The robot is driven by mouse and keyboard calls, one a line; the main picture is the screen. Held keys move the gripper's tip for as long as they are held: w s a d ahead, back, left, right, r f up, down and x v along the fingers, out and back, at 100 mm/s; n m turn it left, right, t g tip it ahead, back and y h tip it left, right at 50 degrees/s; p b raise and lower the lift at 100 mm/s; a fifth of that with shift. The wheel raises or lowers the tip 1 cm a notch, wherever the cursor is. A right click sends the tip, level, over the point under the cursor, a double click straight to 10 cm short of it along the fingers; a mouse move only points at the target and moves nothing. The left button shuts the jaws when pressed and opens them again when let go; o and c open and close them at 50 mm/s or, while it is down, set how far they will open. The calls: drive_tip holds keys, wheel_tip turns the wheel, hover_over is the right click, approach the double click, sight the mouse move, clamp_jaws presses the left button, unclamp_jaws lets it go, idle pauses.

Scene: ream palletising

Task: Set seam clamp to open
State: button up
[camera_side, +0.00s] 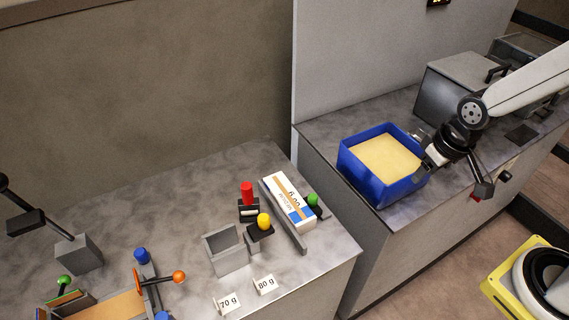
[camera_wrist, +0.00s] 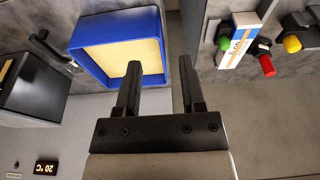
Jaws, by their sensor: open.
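No part is clearly marked as the seam clamp, and I cannot tell its setting. A black handle (camera_side: 24,221) is above a grey block (camera_side: 74,254) at the far left. My gripper (camera_wrist: 160,65) is open and empty in the wrist view, its fingers apart. In the side view it is beside the blue bin (camera_side: 350,177), far from these levers.
The blue bin holds a pale yellow mass. A wrapped ream (camera_side: 291,206) lies on the left counter near red, yellow and green knobs. An open grey box (camera_side: 227,258) and labels (camera_side: 228,303) stand in front. A gap separates the two counters. The left counter's back is clear.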

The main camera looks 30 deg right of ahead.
drive_tip(key=w, duration=0.1)
drive_tip(key=n+g, duration=0.3)
drive_tip(key=n, duration=1.2)
hover_over(313, 195)
wheel_tip(313, 195, down, 10)
drive_tip(key=shift+s+a+r, duration=0.1)
drive_tip(key=shift+s+r, duration=0.05)
drive_tip(key=shift+r, duration=0.1)
drive_tip(key=shift+f, duration=0.15)
drive_tip(key=shift+f, duration=3.75)
clamp_jaws()
